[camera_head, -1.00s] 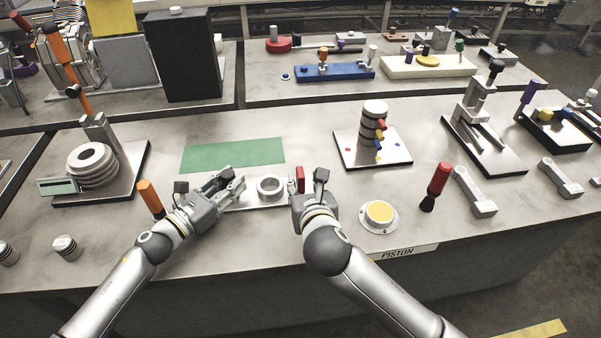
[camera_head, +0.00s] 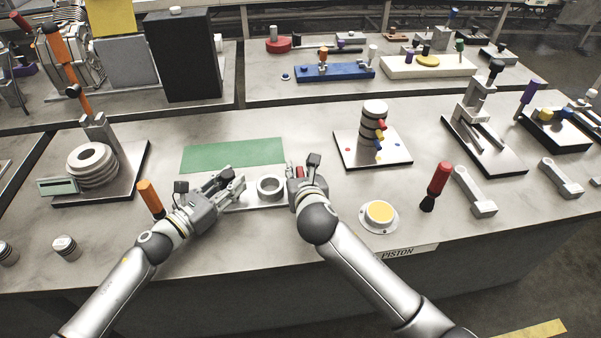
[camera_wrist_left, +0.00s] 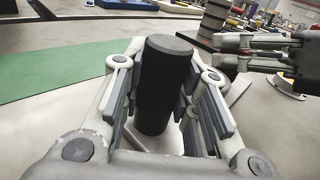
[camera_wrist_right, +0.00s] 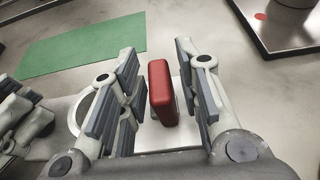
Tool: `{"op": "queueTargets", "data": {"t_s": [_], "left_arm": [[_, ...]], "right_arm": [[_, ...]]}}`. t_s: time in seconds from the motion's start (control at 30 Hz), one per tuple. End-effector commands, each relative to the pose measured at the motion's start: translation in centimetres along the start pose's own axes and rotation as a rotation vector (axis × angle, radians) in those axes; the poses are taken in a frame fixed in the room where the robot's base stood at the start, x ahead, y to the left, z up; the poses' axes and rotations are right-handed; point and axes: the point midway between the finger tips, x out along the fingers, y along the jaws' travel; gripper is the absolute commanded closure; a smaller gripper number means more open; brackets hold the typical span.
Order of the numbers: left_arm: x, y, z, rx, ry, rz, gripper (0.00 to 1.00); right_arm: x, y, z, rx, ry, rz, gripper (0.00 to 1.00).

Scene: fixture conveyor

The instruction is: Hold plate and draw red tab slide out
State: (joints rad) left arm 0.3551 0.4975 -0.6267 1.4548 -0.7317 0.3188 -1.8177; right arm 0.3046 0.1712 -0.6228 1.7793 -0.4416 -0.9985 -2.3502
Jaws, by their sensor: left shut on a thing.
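The pale plate (camera_head: 243,206) lies on the bench between my grippers and carries a round metal ring (camera_head: 270,187). My left gripper (camera_head: 238,185) is shut on a black cylindrical post (camera_wrist_left: 163,90), which stands between its fingers in the left wrist view. The red tab (camera_wrist_right: 161,92) stands upright between the fingers of my right gripper (camera_wrist_right: 158,98), which is open around it with narrow gaps on both sides. In the head view the right gripper (camera_head: 300,170) partly hides the tab.
A green mat (camera_head: 233,154) lies behind the plate. A yellow-topped button (camera_head: 380,214) and a red-handled tool (camera_head: 437,185) stand to the right. A stacked-disc fixture (camera_head: 372,125) is at the back right. An orange handle (camera_head: 150,198) stands near my left wrist.

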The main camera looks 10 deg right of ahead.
Motion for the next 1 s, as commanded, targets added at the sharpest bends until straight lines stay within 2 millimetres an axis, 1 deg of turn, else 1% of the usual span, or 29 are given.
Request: {"op": "queueTargets", "data": {"t_s": [0.03,0.2,0.5,0.57,0.8,0.9,1.0], "left_arm": [[-0.1,0.0,-0.3,0.0,0.005,0.001,1.0],[-0.1,0.0,-0.3,0.0,0.005,0.001,1.0],[-0.1,0.0,-0.3,0.0,0.005,0.001,1.0],[-0.1,0.0,-0.3,0.0,0.005,0.001,1.0],[-0.1,0.0,-0.3,-0.001,0.005,0.002,1.0],[-0.1,0.0,-0.3,-0.001,0.005,0.002,1.0],[-0.1,0.1,-0.3,0.0,0.005,0.002,1.0]], "right_arm": [[0.0,0.0,0.0,0.0,0.0,0.0,0.79],[0.0,0.0,0.0,0.0,0.0,0.0,1.0],[0.0,-0.2,0.0,-0.001,0.0,-0.001,1.0],[0.0,-0.8,-0.1,-0.003,0.0,-0.003,1.0],[0.1,-3.9,-0.1,-0.004,0.002,-0.006,1.0],[0.1,-4.6,-0.1,-0.004,0.003,-0.006,1.0],[0.1,-4.7,-0.1,-0.002,0.004,-0.005,1.0]]}}
